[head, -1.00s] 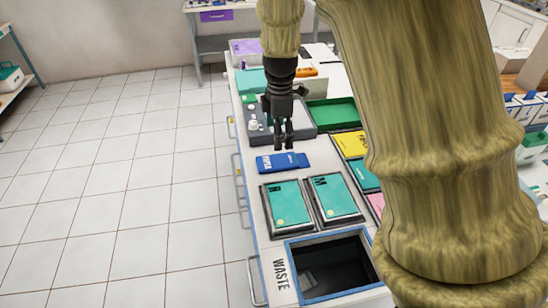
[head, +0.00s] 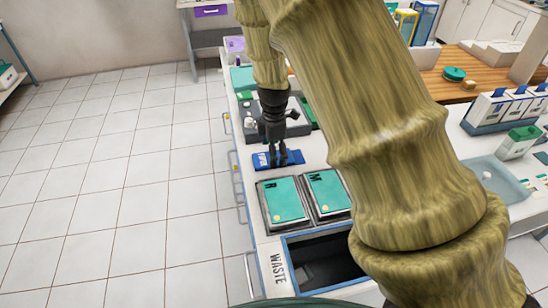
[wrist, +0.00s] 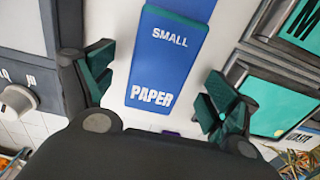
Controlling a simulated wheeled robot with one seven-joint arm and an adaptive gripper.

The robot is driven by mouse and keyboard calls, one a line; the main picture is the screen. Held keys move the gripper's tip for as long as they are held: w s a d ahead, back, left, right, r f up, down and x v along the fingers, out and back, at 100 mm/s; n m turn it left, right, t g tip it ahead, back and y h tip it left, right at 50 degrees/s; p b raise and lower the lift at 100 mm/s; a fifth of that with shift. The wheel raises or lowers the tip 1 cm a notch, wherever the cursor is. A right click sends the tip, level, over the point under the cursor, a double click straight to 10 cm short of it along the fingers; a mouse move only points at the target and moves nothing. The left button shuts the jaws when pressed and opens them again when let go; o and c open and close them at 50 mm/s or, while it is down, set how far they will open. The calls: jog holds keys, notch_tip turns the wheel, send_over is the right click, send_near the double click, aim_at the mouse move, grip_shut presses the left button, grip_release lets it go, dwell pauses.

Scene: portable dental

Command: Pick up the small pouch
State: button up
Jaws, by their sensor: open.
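The small pouch is a flat blue packet (head: 266,161) lying on the white counter in the head view. In the wrist view the pouch (wrist: 162,62) reads "SMALL" and "PAPER" and has a teal band at its far end. My gripper (head: 278,163) hangs over the right part of the pouch in the head view and hides some of it. In the wrist view my gripper (wrist: 155,95) is open and empty, with one finger on each side of the pouch. The pouch lies between them; I cannot tell the remaining height.
Two teal-covered trays (head: 285,200) marked with letters stand just in front of the pouch. A bin opening (head: 318,262) labelled WASTE lies nearer. A grey device with a knob (wrist: 18,100) is left of the pouch in the wrist view. Floor left of the counter is clear.

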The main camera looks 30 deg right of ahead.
jog(key=shift+f, duration=0.75)
jog(key=c, duration=1.1)
jog(key=shift+r, duration=0.2)
